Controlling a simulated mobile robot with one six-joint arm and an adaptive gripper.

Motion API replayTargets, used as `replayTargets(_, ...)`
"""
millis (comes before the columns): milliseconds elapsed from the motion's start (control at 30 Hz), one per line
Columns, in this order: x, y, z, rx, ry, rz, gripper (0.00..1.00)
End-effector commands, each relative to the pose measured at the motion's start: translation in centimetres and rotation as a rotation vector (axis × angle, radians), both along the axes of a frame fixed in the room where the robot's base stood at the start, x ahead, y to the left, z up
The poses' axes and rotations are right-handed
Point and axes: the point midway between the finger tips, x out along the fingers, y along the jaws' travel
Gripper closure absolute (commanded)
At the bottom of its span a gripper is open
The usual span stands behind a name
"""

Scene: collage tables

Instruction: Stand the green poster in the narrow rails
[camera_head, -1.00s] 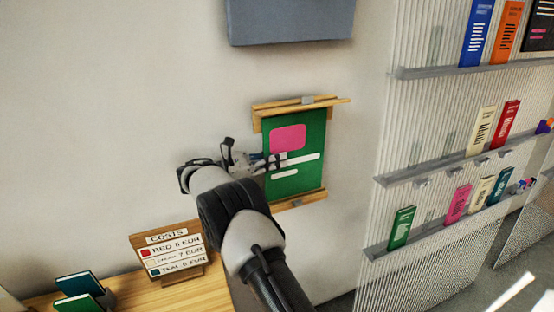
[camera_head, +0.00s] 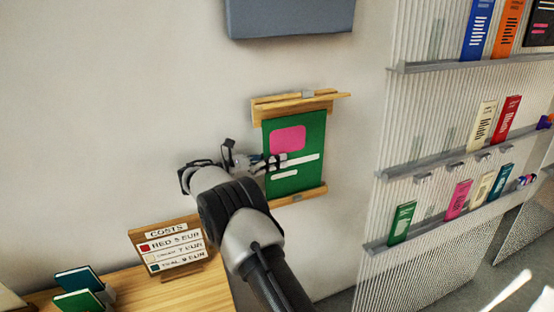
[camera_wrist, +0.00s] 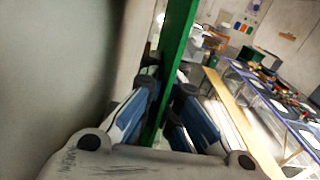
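The green poster (camera_head: 310,145), with a pink block and white bars, is upright near the wall between a wooden upper rail (camera_head: 280,105) and a wooden lower rail (camera_head: 312,193). Its bottom edge meets the lower rail in the picture; I cannot tell whether it sits inside. Its top edge shows just below the upper rail. My gripper (camera_head: 277,161) is shut on the poster's left side. In the wrist view, the poster (camera_wrist: 178,35) shows edge-on between the two fingers (camera_wrist: 165,95).
A grey box (camera_head: 290,18) hangs above the rails. A wooden table (camera_head: 205,293) at lower left holds a costs sign (camera_head: 168,247) and small books (camera_head: 78,283). Book shelves (camera_head: 430,165) on a ribbed panel stand at the right. The wall around the rails is clear.

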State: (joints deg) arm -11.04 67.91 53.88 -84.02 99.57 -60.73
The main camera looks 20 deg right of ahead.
Motion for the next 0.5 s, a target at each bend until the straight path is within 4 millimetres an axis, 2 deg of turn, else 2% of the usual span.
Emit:
replayTargets(333,0.0,0.01,-0.01,0.0,0.0,0.0,1.0)
replayTargets(500,0.0,0.0,0.0,0.0,-0.001,0.0,0.87)
